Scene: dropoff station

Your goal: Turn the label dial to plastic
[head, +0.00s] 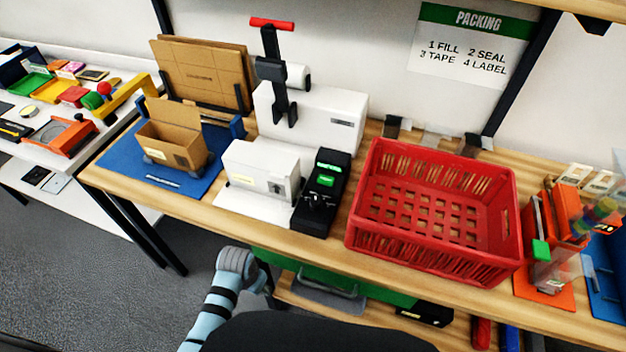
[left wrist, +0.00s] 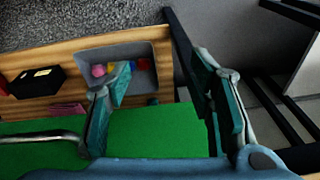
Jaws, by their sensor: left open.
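The black label unit (head: 324,172) stands on the wooden bench right of the white machine in the head view. It has a lit green screen and a green button or panel (head: 326,181). The small dial (head: 313,199) seems to be on its lower face; its setting is too small to read. My left gripper (left wrist: 163,70) shows in the left wrist view, open and empty, with its fingers apart over the green drawer front. It is below the bench, away from the label unit. My right gripper is not in view.
A red crate (head: 430,252) stands right of the label unit, with a white machine (head: 262,168) to its left. A cardboard box (head: 172,140) sits on a blue mat (head: 110,160). In the left wrist view, a grey tray (left wrist: 140,52) holds small coloured items.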

